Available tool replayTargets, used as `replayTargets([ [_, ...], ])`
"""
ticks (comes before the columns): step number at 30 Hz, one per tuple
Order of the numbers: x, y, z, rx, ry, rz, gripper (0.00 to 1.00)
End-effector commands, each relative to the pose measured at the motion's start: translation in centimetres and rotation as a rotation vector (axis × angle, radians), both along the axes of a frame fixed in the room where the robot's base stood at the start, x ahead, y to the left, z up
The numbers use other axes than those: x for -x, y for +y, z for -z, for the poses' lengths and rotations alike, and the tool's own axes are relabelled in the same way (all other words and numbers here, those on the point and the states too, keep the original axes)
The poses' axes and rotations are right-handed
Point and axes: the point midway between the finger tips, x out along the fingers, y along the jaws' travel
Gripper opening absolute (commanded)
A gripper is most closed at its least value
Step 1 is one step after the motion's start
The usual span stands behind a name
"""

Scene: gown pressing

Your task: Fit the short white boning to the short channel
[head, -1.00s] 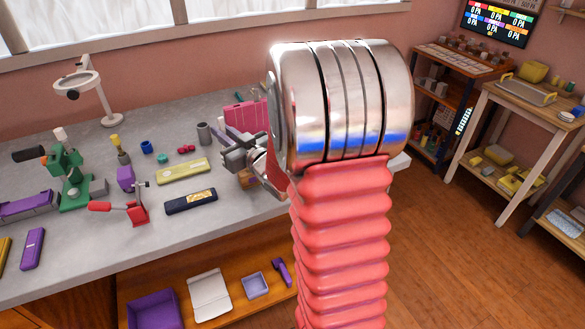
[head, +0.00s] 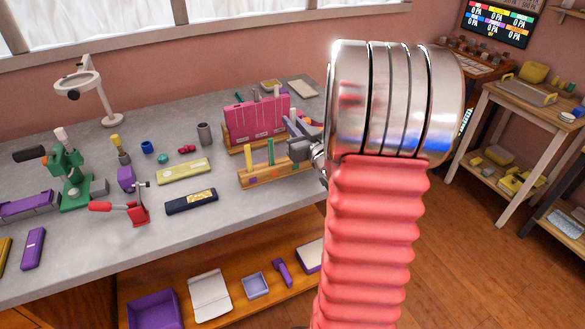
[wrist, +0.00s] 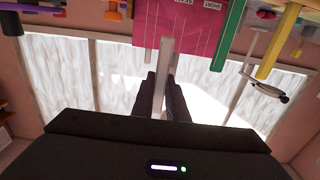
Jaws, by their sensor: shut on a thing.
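My gripper (head: 292,139) is at the right end of the wooden rack, in front of the pink panel's right side. The wrist view shows its two dark fingers (wrist: 167,98) shut on the short white boning (wrist: 166,62), a pale straight strip sticking out between them. The pink panel (head: 250,122) stands upright in a wooden holder. In the wrist view the panel (wrist: 188,50) appears inverted, with thin pale channel lines and a label reading "SHORT". The boning overlaps it there; I cannot tell whether they touch. My arm hides part of the gripper in the head view.
The wooden rack (head: 262,179) in front of the panel holds a yellow strip (head: 248,156) and a green strip (head: 270,151). A grey cylinder (head: 204,134) and a pale yellow case (head: 183,171) lie to the left.

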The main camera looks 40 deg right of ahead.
Motion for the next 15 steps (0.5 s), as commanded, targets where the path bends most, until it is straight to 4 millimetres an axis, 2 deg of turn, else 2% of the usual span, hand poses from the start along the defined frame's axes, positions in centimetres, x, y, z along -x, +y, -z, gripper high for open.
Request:
replayTargets([
  [5, 0.0, 0.0, 0.8, -0.002, 0.001, -0.001, 0.0],
  [15, 0.0, 0.0, 5.1, -0.003, 0.002, -0.001, 0.0],
])
